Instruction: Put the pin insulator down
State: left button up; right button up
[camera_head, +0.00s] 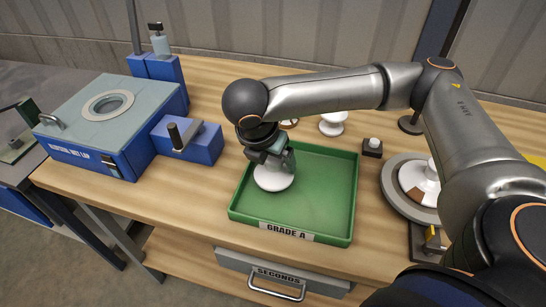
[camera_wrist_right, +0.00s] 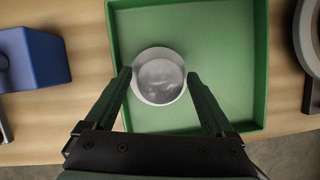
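The pin insulator (camera_head: 273,179) is white and round. In the head view it is inside the green tray labelled GRADE A (camera_head: 325,205), toward its left side, below my right gripper (camera_head: 270,158). In the right wrist view the insulator (camera_wrist_right: 158,77) shows from above, between the two dark fingertips of my right gripper (camera_wrist_right: 159,74). The fingertips are at its left and right edges; whether both press on it cannot be seen. Whether its underside rests on the tray floor is hidden. My left gripper is not in view.
A blue test box (camera_head: 110,135) and a smaller blue block (camera_head: 190,142) stand left of the tray. Another white insulator (camera_head: 333,123) stands behind it. A round grey plate (camera_head: 393,190) with a white piece is at right. The tray's right part is free.

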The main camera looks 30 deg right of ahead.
jog(key=shift+r, duration=0.2)
jog(key=p+v, duration=0.2)
jog(key=v, duration=1)
jog(key=shift+f, duration=0.1)
